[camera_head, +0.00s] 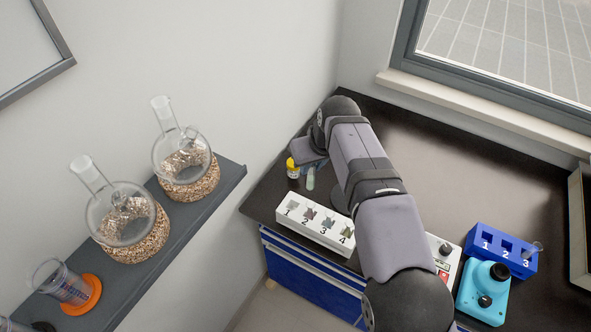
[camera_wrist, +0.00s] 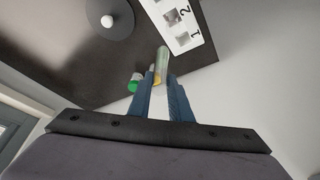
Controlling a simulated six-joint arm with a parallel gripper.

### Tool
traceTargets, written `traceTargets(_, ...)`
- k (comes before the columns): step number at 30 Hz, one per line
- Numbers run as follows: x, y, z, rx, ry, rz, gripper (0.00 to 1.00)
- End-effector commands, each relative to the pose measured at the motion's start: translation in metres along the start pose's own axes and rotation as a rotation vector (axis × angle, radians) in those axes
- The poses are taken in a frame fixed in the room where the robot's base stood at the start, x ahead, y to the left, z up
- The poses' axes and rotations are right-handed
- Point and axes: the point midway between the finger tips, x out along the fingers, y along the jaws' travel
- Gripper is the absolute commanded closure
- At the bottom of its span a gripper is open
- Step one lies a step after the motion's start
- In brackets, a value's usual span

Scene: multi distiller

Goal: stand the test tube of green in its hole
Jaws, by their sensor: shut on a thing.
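My gripper (camera_wrist: 164,84) is shut on a slim, clear test tube (camera_wrist: 162,62) with a pale green tint and a little yellow at its lower part. In the head view the tube (camera_head: 310,179) hangs below my gripper, close to the table's left edge. The white rack (camera_head: 290,224) with holes numbered 1 to 4 stands in front of it, apart from the tube. Its end with hole 1 also shows at the top of the wrist view (camera_wrist: 196,45). Some green shows at hole 4, but I cannot tell what it is.
A small bottle with yellow (camera_head: 292,170) stands left of the tube. A green-topped thing (camera_wrist: 133,86) shows beside the fingers. A blue rack (camera_head: 502,262) with numbered holes and a turquoise device (camera_head: 483,296) stand at right. Flasks are on the left shelf. The back table is clear.

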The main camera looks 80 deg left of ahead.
Motion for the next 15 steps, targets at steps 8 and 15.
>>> traceTargets(8, -0.040, 0.060, -0.007, 0.083, 0.003, 0.035, 1.00)
traceTargets(15, -0.070, 0.104, -0.001, 0.148, 0.000, 0.061, 1.00)
